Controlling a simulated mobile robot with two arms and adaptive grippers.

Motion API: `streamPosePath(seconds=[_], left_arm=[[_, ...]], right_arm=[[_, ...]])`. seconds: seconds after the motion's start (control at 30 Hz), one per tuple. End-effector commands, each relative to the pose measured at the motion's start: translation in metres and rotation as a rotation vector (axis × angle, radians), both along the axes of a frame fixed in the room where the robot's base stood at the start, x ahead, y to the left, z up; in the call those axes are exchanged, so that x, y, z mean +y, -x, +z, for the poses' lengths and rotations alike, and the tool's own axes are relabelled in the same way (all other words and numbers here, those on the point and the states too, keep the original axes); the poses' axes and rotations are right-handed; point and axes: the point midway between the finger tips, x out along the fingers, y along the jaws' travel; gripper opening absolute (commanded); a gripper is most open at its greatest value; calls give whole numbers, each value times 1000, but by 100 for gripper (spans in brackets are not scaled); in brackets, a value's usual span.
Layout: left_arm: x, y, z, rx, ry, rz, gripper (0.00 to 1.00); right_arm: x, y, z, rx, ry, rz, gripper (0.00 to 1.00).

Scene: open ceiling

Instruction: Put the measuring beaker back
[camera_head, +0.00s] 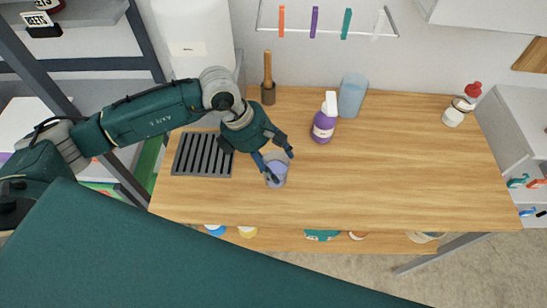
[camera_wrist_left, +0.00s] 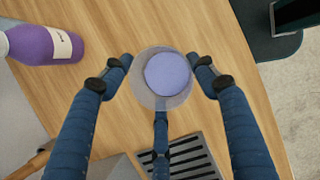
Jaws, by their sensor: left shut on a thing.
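The measuring beaker (camera_head: 276,175) appears as a small clear cup with lavender inside, at the front left of the wooden table (camera_head: 400,170). In the left wrist view the beaker (camera_wrist_left: 166,78) sits between the fingertips with its round mouth facing the camera. My left gripper (camera_head: 276,160) reaches it from above and is shut on it. A third finger lies below it in the wrist view. Whether the beaker's bottom touches the table is hard to tell. My right gripper is not in view.
A dark slotted grate (camera_head: 195,158) lies left of the beaker. A purple spray bottle (camera_head: 324,122) and a light blue cup (camera_head: 352,95) stand behind it. A brown holder (camera_head: 268,95) with a wooden handle is at the back. The table's right half is mostly clear.

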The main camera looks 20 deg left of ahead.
Motion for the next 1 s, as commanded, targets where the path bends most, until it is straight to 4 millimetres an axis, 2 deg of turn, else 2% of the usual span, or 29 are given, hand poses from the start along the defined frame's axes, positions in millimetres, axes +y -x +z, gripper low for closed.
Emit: streamPosePath(seconds=[0.33, 0.37, 0.43, 0.87, 1.0], left_arm=[[0, -1, -3, -1, 2, 0, 23], [0, 0, -3, -1, 1, 0, 63], [0, 0, -2, -1, 1, 0, 76], [2, -1, 4, -3, 0, 1, 78], [11, 2, 25, -7, 0, 2, 78]], right_arm=[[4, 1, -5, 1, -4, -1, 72], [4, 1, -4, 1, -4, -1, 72], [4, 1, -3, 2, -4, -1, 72], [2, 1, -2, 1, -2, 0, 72], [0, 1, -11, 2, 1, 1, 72]])
